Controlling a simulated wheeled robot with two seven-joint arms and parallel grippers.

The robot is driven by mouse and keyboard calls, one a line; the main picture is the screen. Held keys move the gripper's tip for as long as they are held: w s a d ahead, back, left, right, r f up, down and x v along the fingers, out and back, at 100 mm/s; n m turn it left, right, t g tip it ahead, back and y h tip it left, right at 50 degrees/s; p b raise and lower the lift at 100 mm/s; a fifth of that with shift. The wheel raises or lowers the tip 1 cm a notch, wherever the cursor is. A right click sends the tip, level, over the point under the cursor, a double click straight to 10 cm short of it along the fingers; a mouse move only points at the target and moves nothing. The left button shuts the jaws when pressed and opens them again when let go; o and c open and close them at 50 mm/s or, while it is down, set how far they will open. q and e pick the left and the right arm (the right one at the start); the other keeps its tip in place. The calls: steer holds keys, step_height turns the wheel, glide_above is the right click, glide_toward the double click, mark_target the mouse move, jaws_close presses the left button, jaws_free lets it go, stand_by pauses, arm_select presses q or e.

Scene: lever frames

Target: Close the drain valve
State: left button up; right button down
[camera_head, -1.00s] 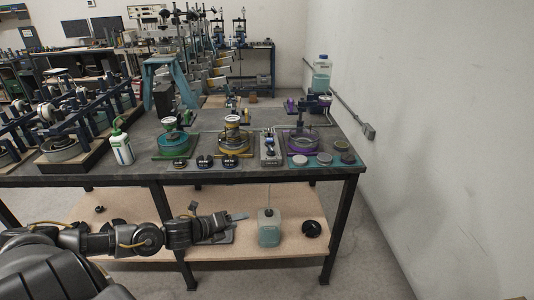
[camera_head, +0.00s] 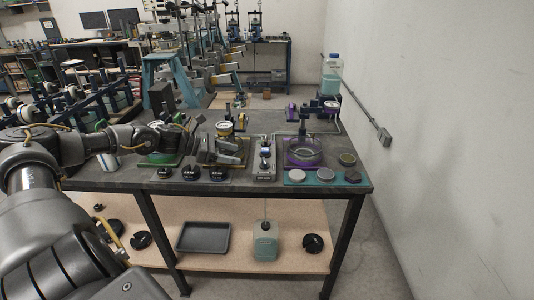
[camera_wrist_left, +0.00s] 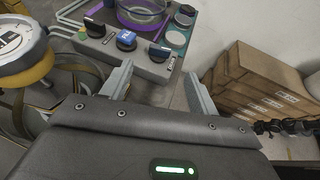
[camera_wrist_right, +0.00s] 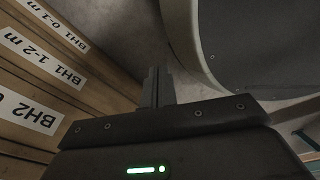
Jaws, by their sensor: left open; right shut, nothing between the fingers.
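A grey valve box (camera_head: 264,160) stands on the table between the yellow-ringed device and the purple one. In the left wrist view the box (camera_wrist_left: 130,55) carries a blue knob (camera_wrist_left: 126,39) between two black knobs, the lower black one (camera_wrist_left: 159,52) being nearest my fingers. My left gripper (camera_head: 236,157) is open and empty, just left of the box in the head view. In its wrist view the left gripper's fingers (camera_wrist_left: 163,84) point toward the box, apart from the knobs. My right gripper (camera_wrist_right: 157,86) is shut and empty, away from the table devices.
A yellow-ringed gauge device (camera_wrist_left: 25,55) is close to the left gripper. The purple-ringed dish (camera_head: 303,152) and several discs (camera_head: 297,175) sit right of the box. A tray (camera_head: 204,237) and a bottle (camera_head: 265,242) are on the lower shelf. Labelled boxes (camera_wrist_right: 40,70) are near my right gripper.

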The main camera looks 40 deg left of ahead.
mark_target(263, 161)
arm_select(q)
steer(key=x, duration=0.4)
steer(key=shift+w+d+p, duration=0.3)
steer(key=p+x, duration=0.1)
steer(key=x, duration=0.3)
steer(key=shift+a, duration=0.1)
steer(key=shift+p+x, duration=0.3)
steer(key=shift+x, duration=0.45)
arm_select(e)
steer(key=shift+s+r, duration=0.55)
steer(key=shift+s, duration=0.2)
steer(key=shift+s+r, duration=0.55)
steer(key=shift+s, duration=0.2)
arm_select(q)
steer(key=shift+f, duration=0.2)
steer(key=shift+s, duration=0.1)
steer(key=c, duration=1)
arm_select(e)
steer(key=shift+w, duration=0.1)
